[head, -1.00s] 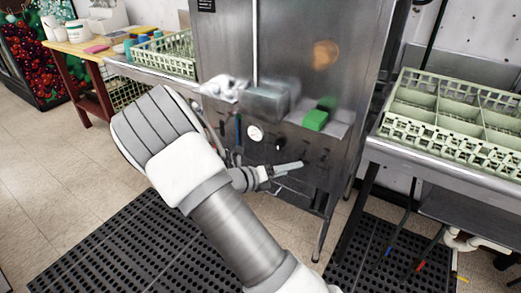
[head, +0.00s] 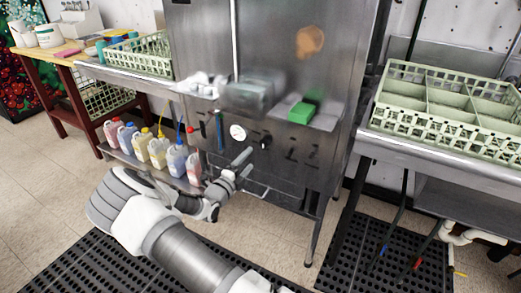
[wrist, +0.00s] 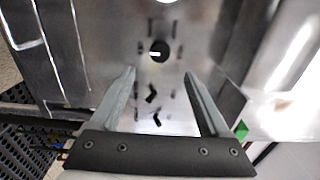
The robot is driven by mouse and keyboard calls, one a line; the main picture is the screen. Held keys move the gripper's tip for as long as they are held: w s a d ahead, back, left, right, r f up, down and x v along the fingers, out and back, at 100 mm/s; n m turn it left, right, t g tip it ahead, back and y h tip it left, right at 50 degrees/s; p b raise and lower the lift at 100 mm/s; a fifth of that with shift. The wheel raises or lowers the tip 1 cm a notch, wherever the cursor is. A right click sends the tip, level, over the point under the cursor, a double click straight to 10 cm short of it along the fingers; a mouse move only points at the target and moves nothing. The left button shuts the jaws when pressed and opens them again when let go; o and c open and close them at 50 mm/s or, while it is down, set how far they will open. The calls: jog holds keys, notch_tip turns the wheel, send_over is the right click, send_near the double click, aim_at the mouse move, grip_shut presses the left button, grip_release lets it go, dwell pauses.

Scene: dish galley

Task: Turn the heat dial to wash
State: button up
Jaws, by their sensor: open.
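The heat dial is most likely the round black knob (head: 266,141) on the front of the steel machine, right of a white gauge. In the wrist view, the knob (wrist: 159,50) has a white pointer mark lying about level in the picture. Small marks around it are too blurred to read. My gripper (head: 256,172) is open and empty, just below and in front of the knob in the head view. In the wrist view, my gripper's fingers (wrist: 159,73) are spread wide, with the knob beyond the tips and between their lines. I see no contact.
A green block (head: 302,111) lies on a ledge above right. Several coloured jugs (head: 158,150) stand on the lower shelf at left. A green dish rack (head: 440,120) sits on the right counter.

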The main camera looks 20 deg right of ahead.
aim_at(263, 144)
jog(key=b+x, duration=0.2)
jog(key=x, duration=0.7)
jog(key=shift+w+d, duration=0.25)
jog(key=shift+d, duration=0.05)
jog(key=shift+c, duration=0.2)
grip_shut()
